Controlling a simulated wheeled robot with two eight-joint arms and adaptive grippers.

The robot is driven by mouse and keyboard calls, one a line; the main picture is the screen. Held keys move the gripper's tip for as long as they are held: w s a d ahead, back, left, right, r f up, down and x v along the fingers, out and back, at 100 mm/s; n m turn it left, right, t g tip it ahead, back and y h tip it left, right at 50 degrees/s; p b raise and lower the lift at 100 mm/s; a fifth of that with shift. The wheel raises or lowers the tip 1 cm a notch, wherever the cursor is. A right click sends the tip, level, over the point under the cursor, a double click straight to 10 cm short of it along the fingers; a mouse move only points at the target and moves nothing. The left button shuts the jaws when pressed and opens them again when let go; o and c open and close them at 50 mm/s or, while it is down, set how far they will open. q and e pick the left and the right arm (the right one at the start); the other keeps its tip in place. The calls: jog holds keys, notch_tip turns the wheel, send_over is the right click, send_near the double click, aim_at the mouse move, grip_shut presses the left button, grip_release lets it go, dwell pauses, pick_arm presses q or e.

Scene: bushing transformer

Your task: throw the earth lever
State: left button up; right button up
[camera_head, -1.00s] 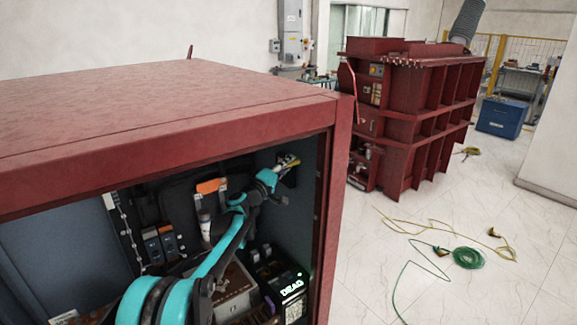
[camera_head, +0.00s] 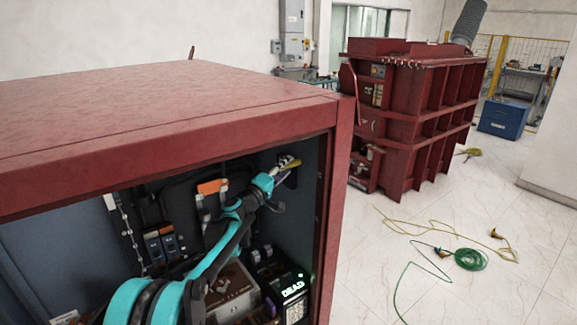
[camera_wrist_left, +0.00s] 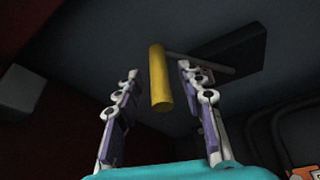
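The earth lever shows as a yellow handle (camera_head: 291,163) on the right inner wall of the red cabinet. In the left wrist view the yellow handle (camera_wrist_left: 160,80) hangs from a thin grey rod fixed to a dark plate (camera_wrist_left: 232,58). My left gripper (camera_head: 284,170) reaches into the cabinet at the handle. In the left wrist view my left gripper (camera_wrist_left: 158,72) is open, one finger on each side of the handle, with gaps visible on both sides. My right gripper is not in view.
The red cabinet's top (camera_head: 170,95) and right post (camera_head: 341,210) frame the opening around my arm. A green cable coil (camera_head: 470,259) lies on the floor outside.

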pick_arm(q)
jog(key=v, duration=0.9)
jog(key=shift+s+a, duration=0.25)
jog(key=s+d+f+m+g+y+b, duration=0.1)
jog(key=s+f+m+g+b, duration=0.3)
jog(key=s, duration=0.6)
jog(key=s+d+f+m+g+y+b, duration=0.15)
jog(key=s+f, duration=0.35)
jog(key=s, duration=0.5)
jog(key=s+a+f+m+g+y+b, duration=0.1)
jog(key=s+a+f+y, duration=0.1)
jog(key=s+a+f, duration=0.2)
jog(key=s+a+f+g+y+b, duration=0.1)
jog(key=s+a+f+y+b, duration=0.1)
jog(key=s+f, duration=0.7)
jog(key=s+a+f+m+g+y+b, duration=0.1)
jog(key=s+a+f+g+y, duration=0.1)
jog(key=s+a+f, duration=0.4)
jog(key=s+a+y, duration=0.1)
jog(key=s, duration=0.3)
jog(key=shift+f+m+y+b, duration=0.25)
jog(key=shift+m+y+b, duration=0.1)
jog(key=shift+b, duration=0.05)
